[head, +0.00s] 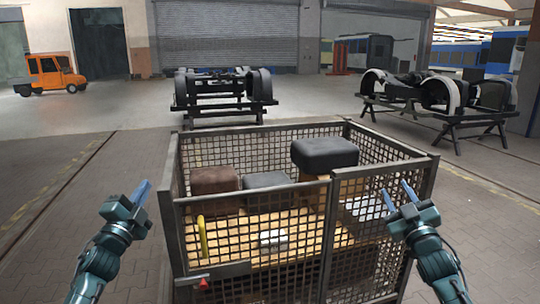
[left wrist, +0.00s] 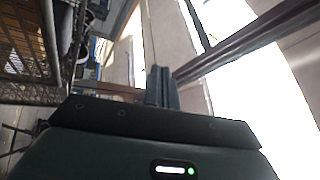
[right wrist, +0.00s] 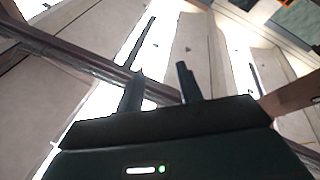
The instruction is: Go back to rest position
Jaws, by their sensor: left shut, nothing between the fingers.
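My left gripper (head: 142,190) is raised just outside the left side of a mesh cage (head: 258,258), pointing up. In the left wrist view its fingers (left wrist: 162,86) are together with nothing between them. My right gripper (head: 397,195) is raised at the cage's right side, also pointing up. In the right wrist view its fingers (right wrist: 159,86) stand apart with nothing between them. The cage holds a brown block (head: 214,181), a grey block (head: 266,181), a dark cushion-like block (head: 324,153) on top at the right, and a small white item (head: 273,240) on wooden boards.
A bogie on a stand (head: 222,92) is behind the cage, another (head: 440,95) at the right. An orange vehicle (head: 50,74) is far left. A yellow handle (head: 202,237) and a red latch (head: 203,283) are on the cage front. The floor at left is clear.

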